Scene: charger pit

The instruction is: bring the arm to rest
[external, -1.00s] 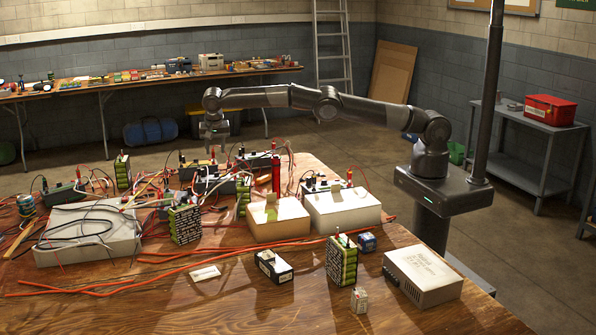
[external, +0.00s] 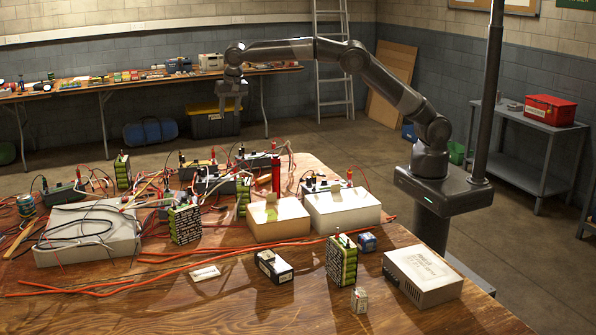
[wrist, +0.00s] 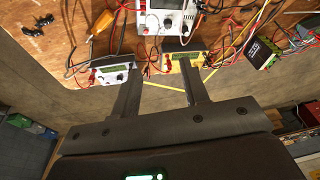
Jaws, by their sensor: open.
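My gripper (external: 231,103) hangs above the far edge of the wooden table in the external view, with the arm raised and reaching left from its base on the right. Nothing is between its fingers. In the wrist view my gripper (wrist: 157,73) shows two separated fingers, open and empty. Beyond the fingertips lie the table edge and several wired instruments, among them a yellow-cased meter (wrist: 187,62) and a white device (wrist: 113,76). The gripper appears clear of them all.
The wooden table (external: 150,310) holds battery packs, red cables, a white box (external: 342,210) and a power supply (external: 423,275). A dark column (external: 487,90) stands beside my base. A grey cart with a red toolbox (external: 550,110) is at right. Air around the raised arm looks clear.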

